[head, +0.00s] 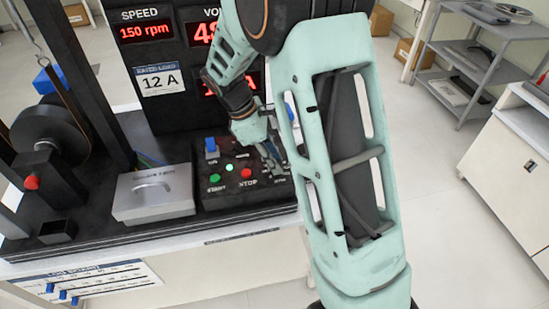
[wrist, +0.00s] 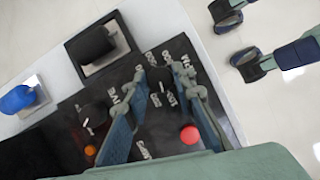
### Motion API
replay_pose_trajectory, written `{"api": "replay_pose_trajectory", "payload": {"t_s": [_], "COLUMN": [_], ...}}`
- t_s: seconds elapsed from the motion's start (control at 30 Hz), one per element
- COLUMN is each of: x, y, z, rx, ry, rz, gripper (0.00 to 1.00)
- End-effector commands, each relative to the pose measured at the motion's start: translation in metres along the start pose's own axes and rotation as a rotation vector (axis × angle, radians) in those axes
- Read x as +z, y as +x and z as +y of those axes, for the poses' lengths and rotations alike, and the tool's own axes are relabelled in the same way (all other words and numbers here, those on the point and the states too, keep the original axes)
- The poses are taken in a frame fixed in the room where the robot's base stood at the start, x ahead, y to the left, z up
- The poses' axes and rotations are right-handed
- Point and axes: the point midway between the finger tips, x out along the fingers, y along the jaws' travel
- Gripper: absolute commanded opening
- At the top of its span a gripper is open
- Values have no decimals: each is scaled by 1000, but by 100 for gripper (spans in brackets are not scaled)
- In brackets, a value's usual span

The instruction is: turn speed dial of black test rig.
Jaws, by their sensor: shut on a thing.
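The black test rig's control panel (head: 215,187) sits on the bench at centre in the head view, with a green button (head: 214,179) and a red button (head: 246,173). My gripper (head: 272,163) is over the panel's right side and hides the speed dial there. In the wrist view the dial (wrist: 160,88), small and black with printed numbers around it, lies between the fingertips of my gripper (wrist: 167,89). The gripper is shut on the dial. The speed display (head: 146,31) reads 150 rpm.
A blue-topped switch (head: 211,148) stands up from the panel, left of my gripper. A grey lidded box (head: 153,192) sits just left of the panel. A motor wheel (head: 50,135) is at far left. A shelf rack (head: 470,65) stands at right, with clear floor before it.

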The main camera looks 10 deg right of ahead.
Motion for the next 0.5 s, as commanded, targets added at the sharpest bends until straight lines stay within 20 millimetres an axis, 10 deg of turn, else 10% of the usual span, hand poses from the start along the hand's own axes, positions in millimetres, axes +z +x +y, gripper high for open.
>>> {"api": "replay_pose_trajectory", "payload": {"t_s": [0.5], "x": [1], "y": [-2], "z": [-4], "rx": [186], "ry": [-449], "rz": [1], "gripper": [0]}}
